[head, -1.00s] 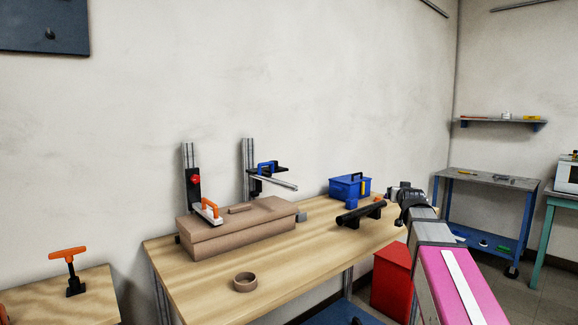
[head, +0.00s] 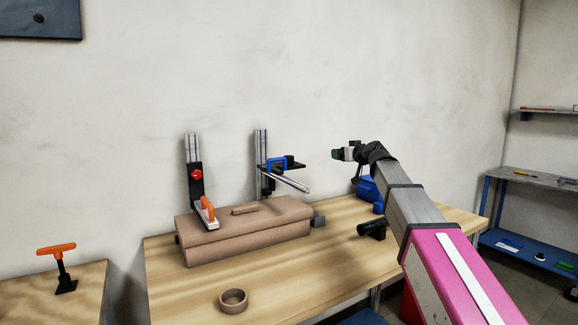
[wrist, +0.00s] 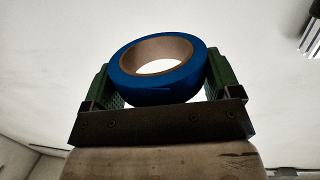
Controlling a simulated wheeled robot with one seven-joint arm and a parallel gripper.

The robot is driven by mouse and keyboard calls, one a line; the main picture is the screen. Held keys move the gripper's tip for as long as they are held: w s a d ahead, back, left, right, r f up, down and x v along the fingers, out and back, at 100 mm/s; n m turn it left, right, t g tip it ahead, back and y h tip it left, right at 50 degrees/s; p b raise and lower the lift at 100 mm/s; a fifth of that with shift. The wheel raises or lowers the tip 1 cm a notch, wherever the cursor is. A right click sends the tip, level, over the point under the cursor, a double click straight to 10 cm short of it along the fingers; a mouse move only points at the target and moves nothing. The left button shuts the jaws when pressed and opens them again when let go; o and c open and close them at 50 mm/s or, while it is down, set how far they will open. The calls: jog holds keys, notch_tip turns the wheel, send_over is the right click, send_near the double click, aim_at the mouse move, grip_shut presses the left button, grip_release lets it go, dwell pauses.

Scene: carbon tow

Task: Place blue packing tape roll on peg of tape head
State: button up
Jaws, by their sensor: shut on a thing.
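My gripper (head: 338,154) is shut on the blue packing tape roll (wrist: 155,94), a blue ring with a brown core. In the wrist view the roll sits between two green finger pads, its hole partly facing the camera. In the head view my gripper is raised above the back of the bench, right of the posts, and I cannot make out the roll there. A black unit with a blue handle (head: 277,164) and a silver bar stands on the right post. A black unit with a red knob (head: 196,176) and an orange handle is on the left post. I cannot tell where the peg is.
A brown carton (head: 245,243) lies in front of the posts on the wooden bench (head: 190,287). A brown ring (head: 233,306) lies near the front. A blue box (head: 368,189) and a black cylinder (head: 371,229) are to the right, partly behind my arm.

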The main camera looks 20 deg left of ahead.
aim_at(292, 158)
jog(key=s+a+r+n+g+y, duration=0.1)
jog(key=s+a+r+n+g, duration=0.1)
jog(key=a, duration=0.4)
jog(key=s+a+r+n+g+y, duration=0.1)
jog(key=s+a+r+n+g, duration=0.1)
jog(key=a, duration=0.4)
jog(key=s+a+r+n+g+y, duration=0.1)
jog(key=s+a+r+g+y, duration=0.1)
jog(key=s+a+r+g, duration=0.1)
jog(key=shift+s+a+r+n, duration=0.15)
jog(key=shift+s+a+r, duration=0.2)
jog(key=shift+a, duration=0.3)
jog(key=shift+s+a+r+n, duration=0.1)
jog(key=shift+s+a+r, duration=0.05)
jog(key=shift+s+a, duration=0.4)
jog(key=shift+s+a+r+n, duration=0.15)
jog(key=shift+s+a+r, duration=0.15)
jog(key=shift+a, duration=0.4)
jog(key=shift+s+a+f, duration=0.1)
jog(key=shift+f, duration=0.15)
notch_tip(292, 158, down, 10)
jog(key=shift+r, duration=0.25)
jog(key=shift+f, duration=0.1)
jog(key=o, duration=0.8)
jog(key=shift+c, duration=0.2)
jog(key=v, duration=1.2)
